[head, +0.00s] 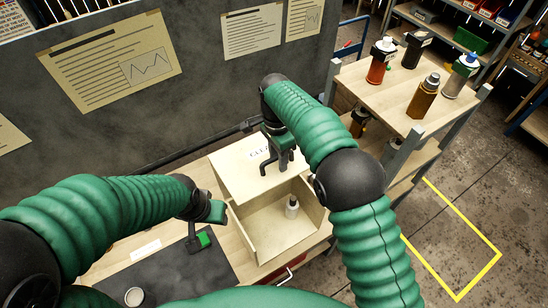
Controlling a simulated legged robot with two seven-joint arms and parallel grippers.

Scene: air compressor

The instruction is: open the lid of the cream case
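The cream case (252,248) stands on the wooden bench with its open interior facing up. A small white bottle (292,207) stands inside. The case's lid (232,170) is raised at the back side, with dark lettering partly hidden by my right gripper. My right gripper (276,168) is over the lid near its edge with the case's opening. Its dark fingers look apart, with nothing seen between them; whether they touch the lid is unclear. My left gripper (200,238) is left of the case, over the dark mat; its fingers are too unclear to judge.
A dark mat (160,275) with a small cup (134,297) lies at the front left. A wooden shelf (385,98) with several bottles stands to the right. A grey wall panel (200,80) with papers rises behind the bench.

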